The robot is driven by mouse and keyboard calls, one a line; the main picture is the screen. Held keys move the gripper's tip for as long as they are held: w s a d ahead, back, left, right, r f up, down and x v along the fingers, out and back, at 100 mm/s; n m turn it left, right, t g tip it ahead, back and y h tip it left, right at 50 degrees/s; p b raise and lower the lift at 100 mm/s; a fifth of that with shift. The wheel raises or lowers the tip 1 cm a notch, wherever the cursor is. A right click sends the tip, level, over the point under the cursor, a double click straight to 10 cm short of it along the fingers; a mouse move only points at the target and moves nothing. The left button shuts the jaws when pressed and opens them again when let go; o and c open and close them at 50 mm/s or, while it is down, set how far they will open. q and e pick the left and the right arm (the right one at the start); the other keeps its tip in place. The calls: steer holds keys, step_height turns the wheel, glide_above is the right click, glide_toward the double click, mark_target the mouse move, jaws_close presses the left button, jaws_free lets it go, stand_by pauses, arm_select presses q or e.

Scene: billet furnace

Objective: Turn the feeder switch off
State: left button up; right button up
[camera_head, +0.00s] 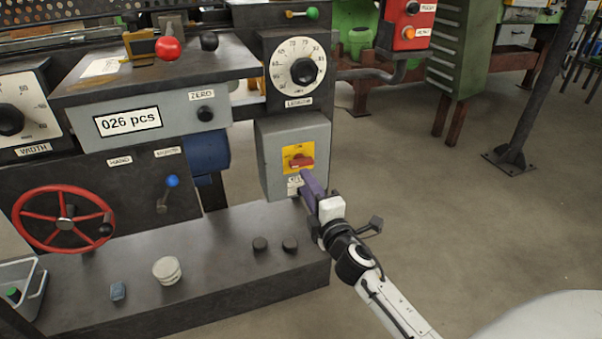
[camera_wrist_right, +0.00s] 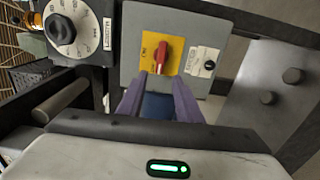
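The feeder switch (camera_head: 301,161) is a red rotary handle on a yellow plate, on the front of a grey box (camera_head: 291,130). Its handle lies about level in the head view. It also shows in the right wrist view (camera_wrist_right: 161,57). My right gripper (camera_head: 309,181) has purple fingers and is just in front of and below the switch. In the wrist view its fingers (camera_wrist_right: 158,82) are apart, with the red handle just ahead of the gap between them. I cannot tell if they touch it. My left gripper is not in view.
A length dial (camera_head: 299,70) sits above the box. A counter panel (camera_head: 127,122), a blue-knobbed lever (camera_head: 170,183) and a red handwheel (camera_head: 65,220) are to the left. A dark ledge (camera_head: 215,270) with knobs juts out below. The floor at right is mostly free.

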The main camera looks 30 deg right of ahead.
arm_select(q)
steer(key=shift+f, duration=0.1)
arm_select(e)
steer(key=v, duration=0.2)
steer(key=shift+s+a, duration=0.1)
steer(key=shift+s, duration=0.3)
